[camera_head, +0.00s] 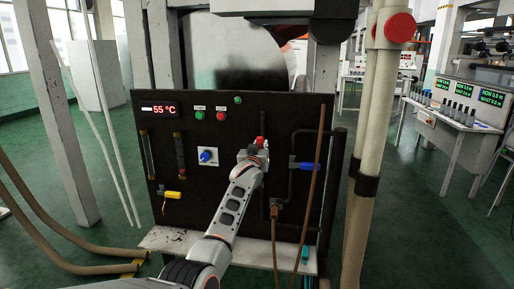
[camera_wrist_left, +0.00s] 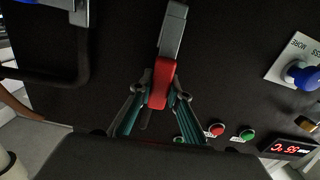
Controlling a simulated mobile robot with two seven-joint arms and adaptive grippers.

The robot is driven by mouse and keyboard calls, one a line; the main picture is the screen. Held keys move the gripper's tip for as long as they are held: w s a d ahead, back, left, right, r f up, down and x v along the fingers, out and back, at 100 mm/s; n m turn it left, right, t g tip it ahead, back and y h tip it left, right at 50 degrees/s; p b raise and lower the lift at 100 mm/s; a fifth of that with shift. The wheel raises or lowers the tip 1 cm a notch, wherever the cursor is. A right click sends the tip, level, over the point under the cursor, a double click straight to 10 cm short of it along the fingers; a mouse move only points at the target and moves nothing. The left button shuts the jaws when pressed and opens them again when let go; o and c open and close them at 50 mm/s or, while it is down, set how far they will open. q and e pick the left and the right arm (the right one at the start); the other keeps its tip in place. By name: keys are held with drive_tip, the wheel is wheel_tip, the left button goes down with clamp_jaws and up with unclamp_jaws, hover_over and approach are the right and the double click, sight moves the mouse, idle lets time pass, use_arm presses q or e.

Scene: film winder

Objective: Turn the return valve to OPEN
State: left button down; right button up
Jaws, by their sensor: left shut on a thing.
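The black control panel (camera_head: 225,125) stands ahead of me. My left gripper (camera_head: 256,152) is at its middle and covers part of a red-handled lever (camera_head: 260,141). In the left wrist view, the gripper's two fingers (camera_wrist_left: 158,98) are closed on either side of the lever's red grip (camera_wrist_left: 161,82), and a grey metal part (camera_wrist_left: 172,32) extends beyond it. A blue handle (camera_head: 302,165) sits on dark piping to the right, and a yellow handle (camera_head: 173,194) is at the lower left. No readable label shows which one is the return valve. My right gripper is not in view.
A blue knob (camera_head: 207,156) on a white plate is just left of my gripper. Green (camera_head: 199,115) and red (camera_head: 221,116) buttons sit above, beside a 55 °C display (camera_head: 160,109). A brown hose (camera_head: 312,190) hangs in front of the panel's right side.

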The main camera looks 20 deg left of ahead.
use_arm(q)
drive_tip(key=shift+d+m, duration=0.25)
drive_tip(key=shift+m, duration=0.15)
drive_tip(key=c, duration=1.9)
unclamp_jaws()
drive_tip(key=shift+w, duration=0.1)
drive_tip(key=v, duration=1.2)
drive_tip(key=shift+f, duration=0.1)
